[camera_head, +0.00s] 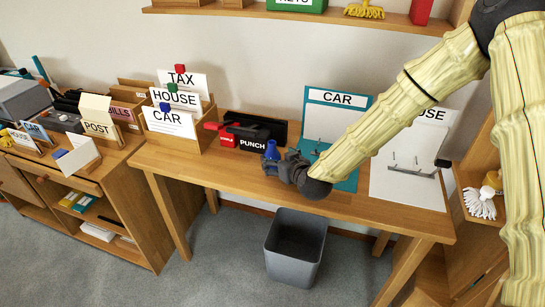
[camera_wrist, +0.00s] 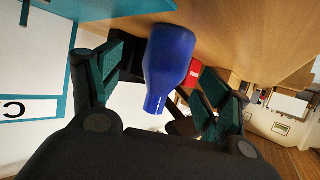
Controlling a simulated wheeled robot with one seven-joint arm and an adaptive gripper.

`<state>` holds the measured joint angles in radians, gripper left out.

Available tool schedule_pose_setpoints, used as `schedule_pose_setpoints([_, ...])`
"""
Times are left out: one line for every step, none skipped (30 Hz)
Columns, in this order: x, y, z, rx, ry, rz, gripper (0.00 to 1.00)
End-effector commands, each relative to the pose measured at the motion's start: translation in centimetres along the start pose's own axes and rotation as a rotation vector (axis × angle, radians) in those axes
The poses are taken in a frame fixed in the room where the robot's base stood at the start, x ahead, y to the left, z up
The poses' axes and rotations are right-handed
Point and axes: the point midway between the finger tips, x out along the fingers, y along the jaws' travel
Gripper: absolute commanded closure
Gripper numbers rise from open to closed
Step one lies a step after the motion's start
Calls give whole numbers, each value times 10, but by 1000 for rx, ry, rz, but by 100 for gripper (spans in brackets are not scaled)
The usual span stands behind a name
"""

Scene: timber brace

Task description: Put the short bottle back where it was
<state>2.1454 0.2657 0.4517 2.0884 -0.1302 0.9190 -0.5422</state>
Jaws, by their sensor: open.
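A blue bottle (camera_wrist: 170,62) with a narrower neck stands on the wooden desk in the wrist view, where the picture is upside down. It lies between the two green-padded fingers of my gripper (camera_wrist: 163,75), with gaps on both sides. In the head view the bottle (camera_head: 271,150) shows only as a small blue shape beside my gripper (camera_head: 280,165), which is low over the desk (camera_head: 240,180). My gripper is open. The bottle's lower part is hidden by the gripper in the head view.
A teal CAR board (camera_head: 337,98) is behind my arm. A card holder (camera_head: 190,140) is at the desk's left. A grey bin (camera_head: 295,250) stands below.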

Motion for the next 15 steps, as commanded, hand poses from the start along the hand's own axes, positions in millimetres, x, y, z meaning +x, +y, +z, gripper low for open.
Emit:
schedule_pose_setpoints([2,0,-1,0,1,1,23])
schedule_pose_setpoints([3,0,-1,0,1,1,23])
schedule_pose_setpoints([5,0,-1,1,1,1,23])
schedule_pose_setpoints([7,0,-1,1,0,1,23])
schedule_pose_setpoints([9,-1,0,1,0,1,23])
schedule_pose_setpoints([13,-2,0,2,-1,0,23])
schedule_pose_setpoints([17,-2,0,3,-1,1,23])
schedule_pose_setpoints([21,-3,-1,3,0,2,23])
schedule_pose_setpoints([26,-3,-1,4,-1,3,23])
schedule_pose_setpoints([30,-4,0,4,-1,4,23])
schedule_pose_setpoints([33,-4,-1,4,0,4,23])
schedule_pose_setpoints([38,-4,-1,3,0,4,23])
schedule_pose_setpoints([42,-4,-1,3,1,4,23])
schedule_pose_setpoints([45,-4,-1,3,1,4,23])
schedule_pose_setpoints([48,-4,0,3,0,3,23])
